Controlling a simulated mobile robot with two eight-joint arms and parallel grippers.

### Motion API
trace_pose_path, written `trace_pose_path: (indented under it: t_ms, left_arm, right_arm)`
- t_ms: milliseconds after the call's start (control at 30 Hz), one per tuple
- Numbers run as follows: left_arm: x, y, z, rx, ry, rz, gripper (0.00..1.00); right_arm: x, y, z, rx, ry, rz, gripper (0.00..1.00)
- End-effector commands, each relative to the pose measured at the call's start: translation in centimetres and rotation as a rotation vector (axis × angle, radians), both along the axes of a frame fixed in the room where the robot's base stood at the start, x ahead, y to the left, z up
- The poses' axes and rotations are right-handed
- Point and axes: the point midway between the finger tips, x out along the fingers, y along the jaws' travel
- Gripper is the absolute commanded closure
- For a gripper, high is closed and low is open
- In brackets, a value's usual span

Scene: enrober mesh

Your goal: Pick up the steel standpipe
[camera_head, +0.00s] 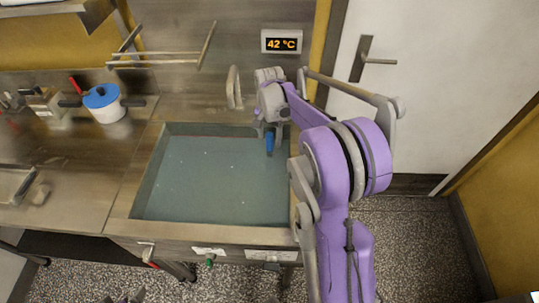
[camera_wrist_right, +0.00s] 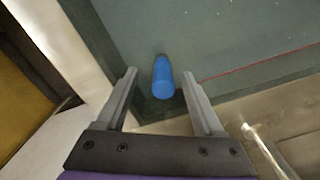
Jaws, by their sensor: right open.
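A short blue cylinder (camera_head: 269,146), the only pipe-like thing in the tank, stands in the back right corner of the water-filled steel tank (camera_head: 125,200). No steel-coloured finish shows on it, and its lower part is hard to make out in the water. My right gripper (camera_head: 268,130) is above that corner. In the right wrist view the blue cylinder (camera_wrist_right: 163,80) lies between the two open fingers (camera_wrist_right: 158,88), with a gap on each side. Small grey tips at the bottom edge of the head view may be my left gripper (camera_head: 130,297); their state is unclear.
A steel arched spout (camera_head: 233,88) rises behind the tank, close to my right gripper. A wire rack (camera_head: 165,56) hangs on the back wall. A white pot with a blue lid (camera_head: 104,104) stands on the left counter. A display (camera_head: 281,42) reads 42 °C.

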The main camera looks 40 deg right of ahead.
Motion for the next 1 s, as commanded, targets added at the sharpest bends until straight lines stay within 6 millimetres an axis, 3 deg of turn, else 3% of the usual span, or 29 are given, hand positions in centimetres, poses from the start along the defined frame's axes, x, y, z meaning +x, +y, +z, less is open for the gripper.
trace_pose_path:
  t_ms: [233,533,900,933,1000]
  left_arm:
    - [0.1,0.0,0.3,0.0,-0.002,0.0,0.1]
    - [0.1,0.0,0.3,0.0,-0.002,0.0,0.1]
    - [0.1,0.0,0.3,0.0,-0.002,0.0,0.1]
    - [0.1,0.0,0.3,0.0,-0.002,0.0,0.1]
    - [0.1,0.0,0.3,0.0,-0.002,0.0,0.1]
  right_arm:
    - [0.7,-0.4,-3.5,0.0,0.0,0.001,0.31]
    - [0.6,-0.4,-4.0,0.0,0.0,0.001,0.31]
    - [0.6,-0.4,-4.0,0.0,0.0,0.001,0.95]
    - [0.6,-0.4,-4.0,0.0,0.0,0.001,1.0]
    - [0.6,-0.4,-4.0,0.0,0.0,0.001,1.0]
